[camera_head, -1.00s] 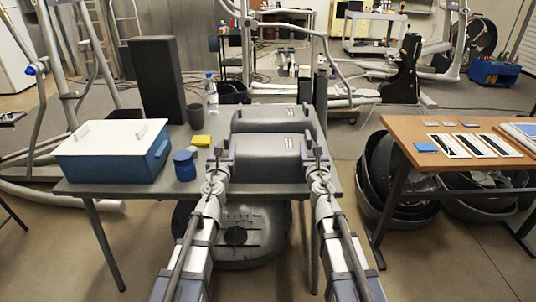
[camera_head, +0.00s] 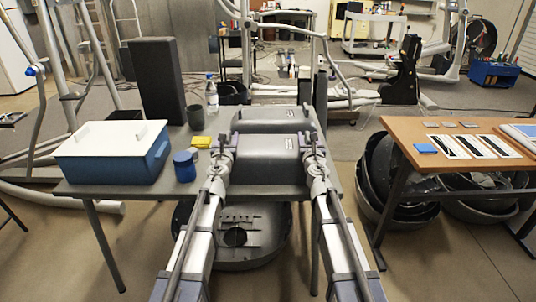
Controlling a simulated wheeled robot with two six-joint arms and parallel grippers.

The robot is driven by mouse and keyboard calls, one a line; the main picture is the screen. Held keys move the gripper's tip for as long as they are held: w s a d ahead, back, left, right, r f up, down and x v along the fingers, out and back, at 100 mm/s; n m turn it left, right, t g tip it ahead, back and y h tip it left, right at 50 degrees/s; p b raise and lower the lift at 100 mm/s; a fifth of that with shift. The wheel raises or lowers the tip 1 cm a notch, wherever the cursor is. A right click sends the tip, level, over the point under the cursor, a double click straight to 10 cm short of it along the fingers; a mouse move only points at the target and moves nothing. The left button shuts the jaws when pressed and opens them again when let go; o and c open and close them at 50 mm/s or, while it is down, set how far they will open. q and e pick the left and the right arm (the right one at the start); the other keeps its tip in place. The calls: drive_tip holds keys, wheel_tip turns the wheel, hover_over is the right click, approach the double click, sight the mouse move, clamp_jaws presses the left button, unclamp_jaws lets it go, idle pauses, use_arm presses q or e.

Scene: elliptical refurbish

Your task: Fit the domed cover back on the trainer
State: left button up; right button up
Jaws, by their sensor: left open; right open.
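A smooth grey domed cover (camera_head: 268,160) sits on the grey table between my two grippers. Behind it is a second grey rounded housing (camera_head: 275,117), probably part of the trainer; I cannot tell whether the two are joined. My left gripper (camera_head: 231,143) is open at the left side of the front cover. My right gripper (camera_head: 306,136) is open at its right side. Neither visibly holds the cover, and I cannot tell whether the fingers touch it. My forearms hide the cover's lower side edges.
The grey table (camera_head: 115,187) also holds a blue box with a white lid (camera_head: 115,152), a blue jar (camera_head: 185,167), a yellow block (camera_head: 201,142), a dark cup, a bottle and a tall black speaker (camera_head: 156,80). A wooden table (camera_head: 450,150) stands right. Dark shells (camera_head: 385,180) lie beneath.

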use_arm(q)
clamp_jaws()
use_arm(e)
clamp_jaws()
idle(1.0)
